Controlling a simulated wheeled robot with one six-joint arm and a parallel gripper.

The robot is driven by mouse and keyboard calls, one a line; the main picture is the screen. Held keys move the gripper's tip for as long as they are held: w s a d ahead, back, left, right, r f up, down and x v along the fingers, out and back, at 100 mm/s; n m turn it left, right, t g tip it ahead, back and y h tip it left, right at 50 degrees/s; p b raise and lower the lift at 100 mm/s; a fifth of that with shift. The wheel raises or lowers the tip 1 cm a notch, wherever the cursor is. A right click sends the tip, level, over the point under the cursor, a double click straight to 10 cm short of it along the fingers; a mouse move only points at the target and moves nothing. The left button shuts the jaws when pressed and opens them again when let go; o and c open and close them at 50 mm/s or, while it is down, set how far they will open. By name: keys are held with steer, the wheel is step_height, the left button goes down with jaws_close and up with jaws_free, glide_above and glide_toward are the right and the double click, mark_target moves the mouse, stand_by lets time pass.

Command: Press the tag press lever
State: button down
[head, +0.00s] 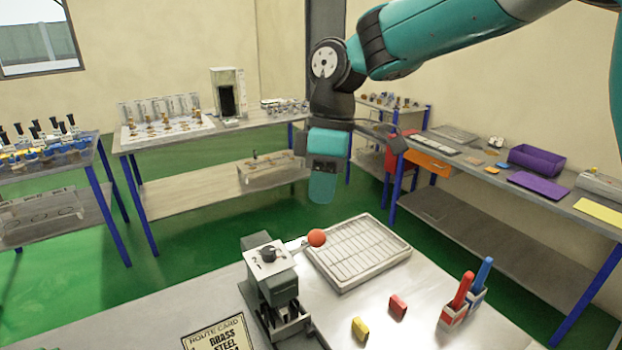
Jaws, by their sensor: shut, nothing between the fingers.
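The tag press (268,281) is a grey-green machine standing on the near table. Its lever sticks out to the right from the top and ends in an orange-red ball knob (316,238). The lever looks roughly level or slightly raised. My gripper (322,200) hangs from my teal arm, pointing down, shut and empty. In the picture it is just above the ball knob with a gap between them. How far apart they are in depth I cannot tell.
A pale slotted tray (376,285) lies right of the press. Loaded benches stand behind.

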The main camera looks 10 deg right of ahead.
steer(key=w+a+n+g+h+p, duration=0.1)
steer(key=w+n+p, duration=0.4)
steer(key=w, duration=0.7)
steer(key=shift+w+a+r+n+h+p, duration=0.25)
steer(key=shift+r+n+h+p, duration=0.25)
steer(key=shift+p, duration=0.4)
steer(key=shift+f, duration=0.2)
